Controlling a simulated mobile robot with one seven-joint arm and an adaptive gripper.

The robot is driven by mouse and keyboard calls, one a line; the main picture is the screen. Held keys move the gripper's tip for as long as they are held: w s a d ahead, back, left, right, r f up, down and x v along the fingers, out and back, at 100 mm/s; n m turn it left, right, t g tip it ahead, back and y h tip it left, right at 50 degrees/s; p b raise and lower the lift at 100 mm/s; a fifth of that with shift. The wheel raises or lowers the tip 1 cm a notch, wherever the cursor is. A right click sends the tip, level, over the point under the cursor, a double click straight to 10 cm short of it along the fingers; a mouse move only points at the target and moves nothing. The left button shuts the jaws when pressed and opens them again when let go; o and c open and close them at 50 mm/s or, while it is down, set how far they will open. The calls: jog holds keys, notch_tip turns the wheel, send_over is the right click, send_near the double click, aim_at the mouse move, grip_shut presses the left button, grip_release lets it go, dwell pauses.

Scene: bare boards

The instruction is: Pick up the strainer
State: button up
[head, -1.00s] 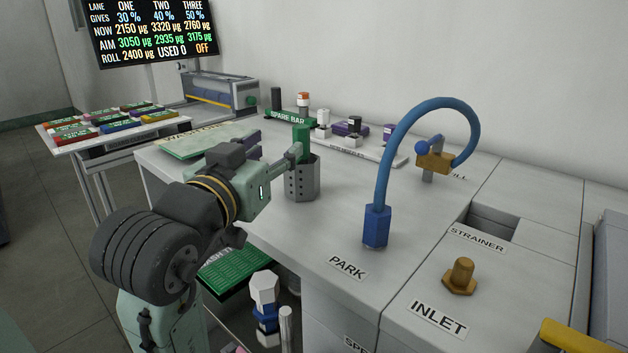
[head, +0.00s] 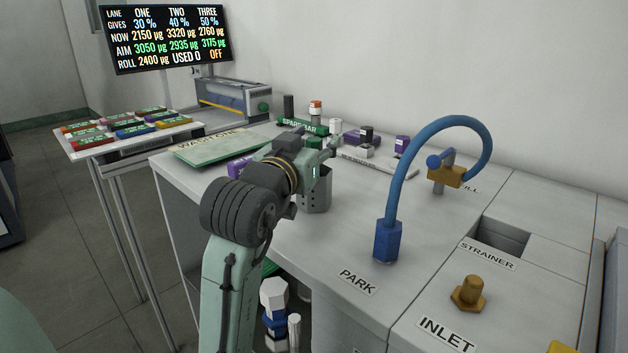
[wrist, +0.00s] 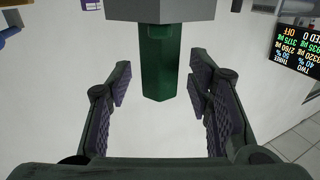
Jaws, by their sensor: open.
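The strainer (head: 316,197) is a grey, perforated, many-sided cup with a green handle on top. I take it to be the task's strainer, though no label shows on it. It stands upright on the bench, partly hidden by my arm in the head view. My gripper (head: 325,152) is at handle height above the cup. In the wrist view, the green handle (wrist: 159,62) lies between the two open fingers of my gripper (wrist: 159,82), with a gap on each side. Part of the grey cup (wrist: 160,10) shows at the top edge.
A rectangular opening (head: 502,236) beside the STRAINER label (head: 488,256) is at the right. A blue hose (head: 405,160) arches between its blue hexagonal end (head: 388,243) and a brass fitting (head: 444,177). A green board (head: 222,145) and small bottles stand behind my gripper.

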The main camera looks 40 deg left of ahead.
jog(key=shift+c, duration=0.3)
grip_shut()
dwell(0.6)
